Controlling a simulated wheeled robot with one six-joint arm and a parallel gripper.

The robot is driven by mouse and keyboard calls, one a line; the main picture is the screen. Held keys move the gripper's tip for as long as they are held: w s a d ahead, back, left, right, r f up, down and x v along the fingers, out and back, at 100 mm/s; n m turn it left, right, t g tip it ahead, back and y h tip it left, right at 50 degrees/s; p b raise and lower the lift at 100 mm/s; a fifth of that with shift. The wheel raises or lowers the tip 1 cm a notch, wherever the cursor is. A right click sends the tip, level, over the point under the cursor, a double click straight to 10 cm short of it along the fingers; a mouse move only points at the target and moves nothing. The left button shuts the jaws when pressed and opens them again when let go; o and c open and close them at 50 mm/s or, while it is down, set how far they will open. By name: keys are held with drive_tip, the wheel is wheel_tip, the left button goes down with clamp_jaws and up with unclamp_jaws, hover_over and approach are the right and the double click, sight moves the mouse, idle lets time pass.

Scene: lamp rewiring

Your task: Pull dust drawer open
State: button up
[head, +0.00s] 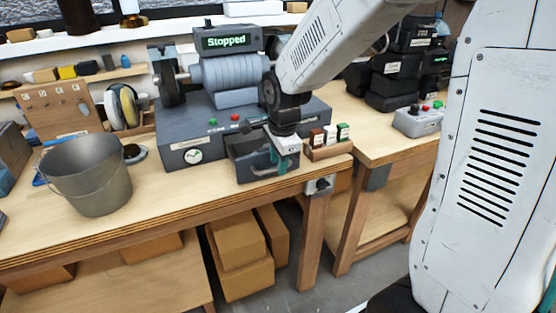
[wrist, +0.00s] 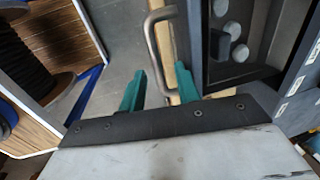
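The dust drawer (head: 258,170) is a dark grey box low on the front of the grey machine (head: 190,140), whose display reads "Stopped". My gripper (head: 284,160) points down at the drawer's front, above the bench edge, and hides part of it. In the wrist view the bent metal handle (wrist: 151,42) lies ahead of my gripper (wrist: 160,88). Its two teal fingers are apart, with the handle's bar lined up with the gap between them. I see no finger closed on the handle. How deep the bar sits between them is unclear.
A grey metal bucket (head: 88,175) stands on the bench left of the machine. A small wooden rack (head: 328,150) with several little boxes is just right of my gripper. A control box (head: 418,122) stands farther right. Cardboard boxes (head: 240,255) sit below the bench.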

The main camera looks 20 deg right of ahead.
wheel_tip(320, 180, up, 8)
drive_tip(key=s, duration=0.1)
drive_tip(key=shift+s+f, duration=0.15)
drive_tip(key=shift+s, duration=0.05)
idle(0.6)
drive_tip(key=s+d+r+n, duration=0.1)
drive_tip(key=s+r+n, duration=0.1)
drive_tip(key=s+n, duration=0.7)
drive_tip(key=s+d+r+n, duration=0.1)
drive_tip(key=s+r+n, duration=0.1)
drive_tip(key=s+n, duration=0.6)
drive_tip(key=s, duration=0.7)
drive_tip(key=shift+s+r+n+g, duration=0.15)
drive_tip(key=shift+s+n+g, duration=0.25)
